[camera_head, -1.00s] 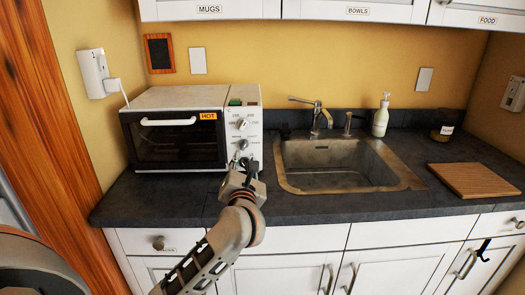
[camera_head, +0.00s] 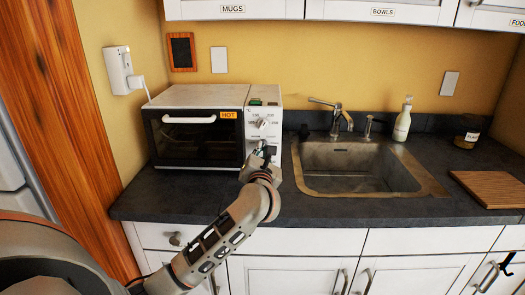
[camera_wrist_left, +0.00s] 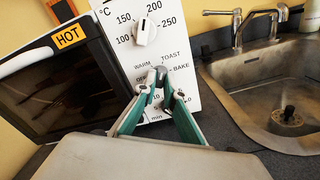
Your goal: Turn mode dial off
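The white toaster oven (camera_head: 205,93) stands on the counter, its control panel (camera_head: 264,104) on the right side of its front. The upper temperature dial (camera_wrist_left: 145,32) is clear of the gripper. Below it are the words WARM, TOAST and BAKE around the mode dial, which is mostly hidden by my fingertips. My left gripper (camera_wrist_left: 162,84) has its green fingers reaching to that spot, the tips close together with a narrow gap. Whether they grip the dial is unclear. In the head view the left gripper (camera_head: 264,154) covers the panel's lower part. My right gripper is out of view.
The sink (camera_head: 350,168) with its faucet (camera_head: 337,118) lies right of the oven. A soap bottle (camera_head: 403,120), a dark jar (camera_head: 467,136) and a wooden board (camera_head: 490,187) stand farther right. Dark counter runs in front of the oven.

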